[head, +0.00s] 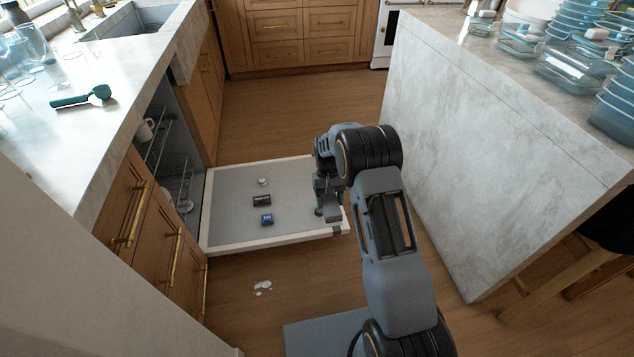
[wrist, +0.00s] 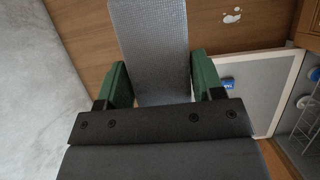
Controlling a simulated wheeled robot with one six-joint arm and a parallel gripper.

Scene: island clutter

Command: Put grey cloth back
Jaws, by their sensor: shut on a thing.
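The grey cloth (wrist: 150,42) has a woven look and shows in the wrist view as a long strip between the green fingertips of my gripper (wrist: 160,85). My gripper is shut on it. In the head view my gripper (head: 322,208) is low, over the right side of the open dishwasher door (head: 225,240), and my arm partly hides it. A small grey piece, seemingly the cloth (head: 337,230), shows below it at the door's near right corner. I cannot tell whether it touches the door.
A blue item (head: 267,219), a dark item (head: 262,200) and a small white item (head: 263,182) lie on the door. White spots (head: 262,288) mark the wooden floor. The marble island (head: 500,140) stands close on the right, cabinets (head: 150,225) on the left. Floor beyond the door is clear.

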